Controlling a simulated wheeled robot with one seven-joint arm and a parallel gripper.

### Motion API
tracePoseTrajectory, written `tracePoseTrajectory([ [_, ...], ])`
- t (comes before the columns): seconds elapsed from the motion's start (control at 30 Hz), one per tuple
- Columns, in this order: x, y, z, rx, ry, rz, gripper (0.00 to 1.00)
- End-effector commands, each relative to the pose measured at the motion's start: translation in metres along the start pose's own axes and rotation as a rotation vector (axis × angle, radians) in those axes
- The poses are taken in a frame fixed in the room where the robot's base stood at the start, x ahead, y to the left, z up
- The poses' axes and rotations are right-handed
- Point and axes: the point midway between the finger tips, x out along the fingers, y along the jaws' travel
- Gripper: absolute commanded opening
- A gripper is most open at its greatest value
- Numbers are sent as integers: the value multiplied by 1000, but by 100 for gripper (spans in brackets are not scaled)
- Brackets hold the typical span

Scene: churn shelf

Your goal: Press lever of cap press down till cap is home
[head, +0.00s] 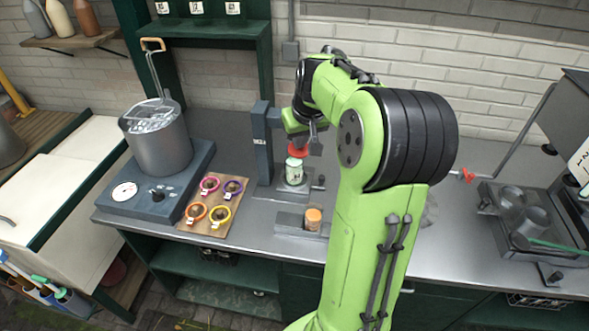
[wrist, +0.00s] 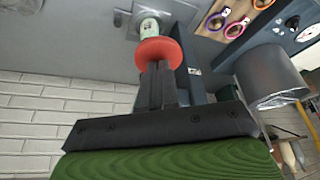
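The cap press (head: 263,145) is a blue-grey column on the bench, with a pale bottle (head: 294,171) standing upright on its base. The bottle also shows in the wrist view (wrist: 149,27). A red round knob (head: 297,149) is just above the bottle; in the wrist view the knob (wrist: 160,50) is right at my fingertips. My gripper (head: 302,139) is above the press, fingers together, pointing down at the knob. Its fingers (wrist: 156,72) look shut and touching or nearly touching the knob. The cap and most of the lever are hidden.
A grey block with an orange-topped jar (head: 313,217) sits in front of the press. A board with several coloured rings (head: 203,229) and a steel pot (head: 158,144) stand to the left. A metal device (head: 491,197) is at right.

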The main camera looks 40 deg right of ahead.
Motion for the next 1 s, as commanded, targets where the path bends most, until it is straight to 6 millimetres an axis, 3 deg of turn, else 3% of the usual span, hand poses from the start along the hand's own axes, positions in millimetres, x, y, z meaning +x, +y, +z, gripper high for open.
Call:
tracePoseTrajectory([
  [1.0, 24, 0, 9, 0, -3, -1, 0],
])
